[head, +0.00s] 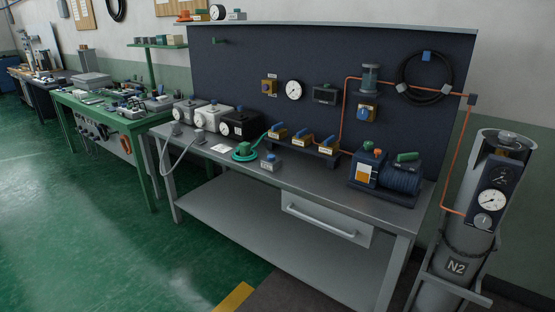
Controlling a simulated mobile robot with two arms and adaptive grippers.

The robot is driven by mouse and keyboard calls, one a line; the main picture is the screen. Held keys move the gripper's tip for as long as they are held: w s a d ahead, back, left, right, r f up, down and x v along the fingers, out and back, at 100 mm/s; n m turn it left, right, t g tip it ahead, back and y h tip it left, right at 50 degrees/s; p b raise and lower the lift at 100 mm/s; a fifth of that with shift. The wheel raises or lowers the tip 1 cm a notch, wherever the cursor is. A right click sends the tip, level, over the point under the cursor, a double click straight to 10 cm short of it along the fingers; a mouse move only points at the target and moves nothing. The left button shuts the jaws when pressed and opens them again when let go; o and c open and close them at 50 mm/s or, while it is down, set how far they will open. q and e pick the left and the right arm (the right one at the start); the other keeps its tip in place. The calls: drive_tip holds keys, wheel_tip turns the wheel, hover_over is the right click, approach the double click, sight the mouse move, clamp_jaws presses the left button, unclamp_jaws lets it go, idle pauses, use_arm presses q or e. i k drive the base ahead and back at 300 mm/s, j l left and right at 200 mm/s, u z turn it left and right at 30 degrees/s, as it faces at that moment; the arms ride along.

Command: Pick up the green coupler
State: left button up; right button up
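A small green piece that looks like the green coupler (245,149) sits on the grey metal workbench (215,165), left of its middle and near the front. Fine details of the coupler are too small to tell. Neither of my grippers is in view.
White (211,116) and black (238,125) boxes stand behind left. A blue pump (387,175) and N2 cylinder (453,255) are right. Green floor (90,230) is clear.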

sight(245, 147)
drive_tip(key=i+l+u, duration=0.3)
drive_tip(key=i+j, duration=0.3)
drive_tip(key=i, duration=0.2)
drive_tip(key=i+j, duration=0.3)
drive_tip(key=i, duration=0.2)
drive_tip(key=i+j+u, duration=0.1)
drive_tip(key=i+j, duration=0.15)
drive_tip(key=i, duration=0.25)
